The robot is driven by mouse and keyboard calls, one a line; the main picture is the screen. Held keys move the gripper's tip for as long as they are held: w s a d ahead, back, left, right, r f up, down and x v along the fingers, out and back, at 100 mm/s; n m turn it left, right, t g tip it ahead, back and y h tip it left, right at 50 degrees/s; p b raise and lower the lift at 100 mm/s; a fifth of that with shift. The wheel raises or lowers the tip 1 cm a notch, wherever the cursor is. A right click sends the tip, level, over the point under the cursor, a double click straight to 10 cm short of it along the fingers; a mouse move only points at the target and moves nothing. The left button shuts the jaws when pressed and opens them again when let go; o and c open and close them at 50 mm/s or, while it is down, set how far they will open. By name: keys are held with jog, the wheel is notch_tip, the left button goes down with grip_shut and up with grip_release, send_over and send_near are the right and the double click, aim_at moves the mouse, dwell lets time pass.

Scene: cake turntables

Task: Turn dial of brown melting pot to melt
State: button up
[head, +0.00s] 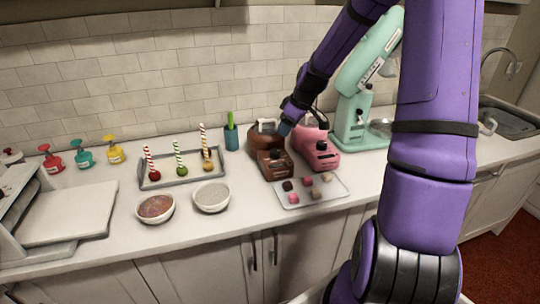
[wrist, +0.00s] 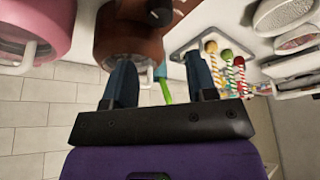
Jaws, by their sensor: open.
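The brown melting pot (head: 268,140) stands on the counter with its boxy front toward me. It also shows in the wrist view (wrist: 125,42), at the top middle. A dark knob-like part (wrist: 160,12) on it looks like the dial; its setting is too small to read. My gripper (head: 286,127) is at the upper right of the brown pot, between it and the pink pot. In the wrist view my gripper (wrist: 160,78) has its two fingers wide apart, with nothing held between them. I cannot tell whether a finger touches the pot.
A pink melting pot (head: 316,150) stands close on the right, the mint stand mixer (head: 352,115) beyond it. A tray of small sweets (head: 292,198) lies in front. A teal cup (head: 231,138), candy-apple tray (head: 152,184) and two bowls (head: 212,196) are left. Tiled wall behind.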

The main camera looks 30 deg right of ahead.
aim_at(275, 150)
jog(key=x, duration=1.1)
jog(key=shift+a, duration=0.1)
jog(key=c, duration=0.6)
